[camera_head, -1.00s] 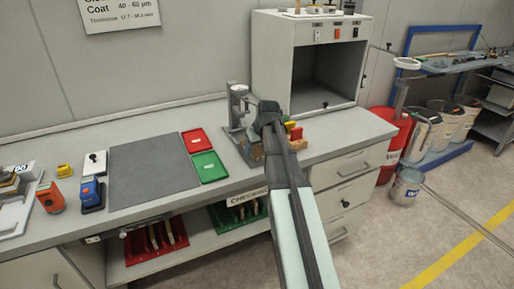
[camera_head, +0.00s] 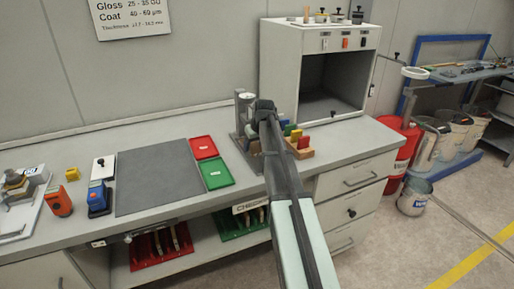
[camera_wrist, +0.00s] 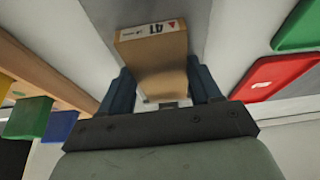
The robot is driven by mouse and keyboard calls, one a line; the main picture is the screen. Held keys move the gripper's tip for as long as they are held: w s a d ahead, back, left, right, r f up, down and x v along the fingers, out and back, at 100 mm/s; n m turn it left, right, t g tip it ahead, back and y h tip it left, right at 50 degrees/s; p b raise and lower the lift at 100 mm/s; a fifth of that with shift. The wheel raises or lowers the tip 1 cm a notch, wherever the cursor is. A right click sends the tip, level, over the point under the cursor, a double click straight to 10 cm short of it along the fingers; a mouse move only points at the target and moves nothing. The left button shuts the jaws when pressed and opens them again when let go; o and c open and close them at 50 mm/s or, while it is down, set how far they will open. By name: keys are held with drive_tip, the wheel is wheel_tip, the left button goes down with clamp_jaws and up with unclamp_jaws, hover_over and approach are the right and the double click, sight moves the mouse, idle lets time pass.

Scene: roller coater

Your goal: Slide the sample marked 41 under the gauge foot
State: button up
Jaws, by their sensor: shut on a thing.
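The sample marked 41 (camera_wrist: 150,42) is a tan block with a white label on its end, seen upside down in the wrist view. My gripper (camera_wrist: 162,88) is shut on it, with one dark finger on each side. The gauge (camera_head: 242,108), a grey stand with an upright post, stands on the bench just left of my gripper in the head view. My arm covers the gripper's tips and most of the sample there. The gauge foot cannot be made out, so I cannot tell whether the sample is under it.
A wooden rack (camera_head: 303,154) with coloured blocks stands right of my arm. Red (camera_head: 203,147) and green (camera_head: 215,174) trays and a grey mat (camera_head: 157,178) lie to the left. A grey cabinet (camera_head: 277,75) stands behind on the right.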

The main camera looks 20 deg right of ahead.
drive_tip(key=shift+w+a+r, duration=0.1)
drive_tip(key=shift+w, duration=0.55)
drive_tip(key=o, duration=1.1)
drive_tip(key=shift+w, duration=0.15)
drive_tip(key=shift+o, duration=0.3)
drive_tip(key=shift+r, duration=0.1)
drive_tip(key=shift+d+r, duration=0.1)
drive_tip(key=shift+d, duration=0.1)
drive_tip(key=s+v, duration=0.1)
drive_tip(key=v, duration=1.3)
drive_tip(key=shift+a+f, duration=0.3)
drive_tip(key=shift+s+d, duration=0.1)
